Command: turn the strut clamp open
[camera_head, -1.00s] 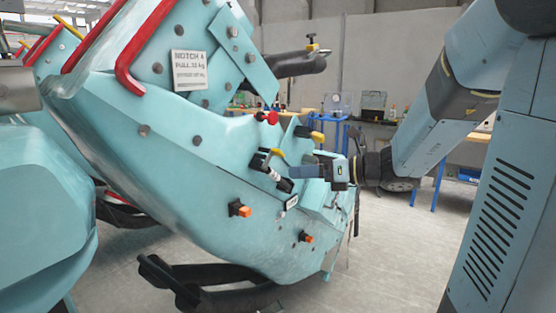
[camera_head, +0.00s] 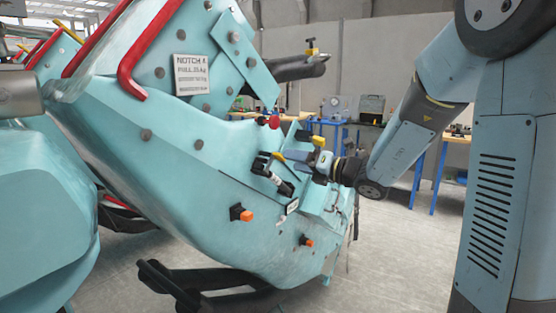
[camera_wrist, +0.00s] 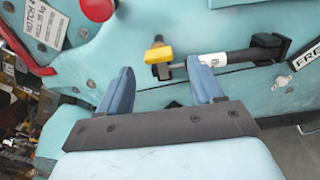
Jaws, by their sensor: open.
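The strut clamp shows as a small yellow lever (camera_wrist: 158,54) at one end of a black-and-white strut (camera_wrist: 228,58) on the teal coaster car. In the head view the yellow lever (camera_head: 277,156) sits at the upper end of the strut (camera_head: 283,186), on the car's side. My gripper (camera_wrist: 163,85) is open and empty in the wrist view, its two blue fingers apart. The lever lies beyond the fingertips, between them in the picture. Contact does not show. In the head view my gripper (camera_head: 291,155) is just right of the lever, partly overlapping the parts behind it.
A red knob (camera_head: 273,121) and another yellow-and-black handle (camera_head: 317,140) stand out close above my gripper. Orange-tipped fittings (camera_head: 245,215) are lower on the car. A label (camera_wrist: 307,56) is beside the strut's far end. Workbenches stand behind; open floor lies lower right.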

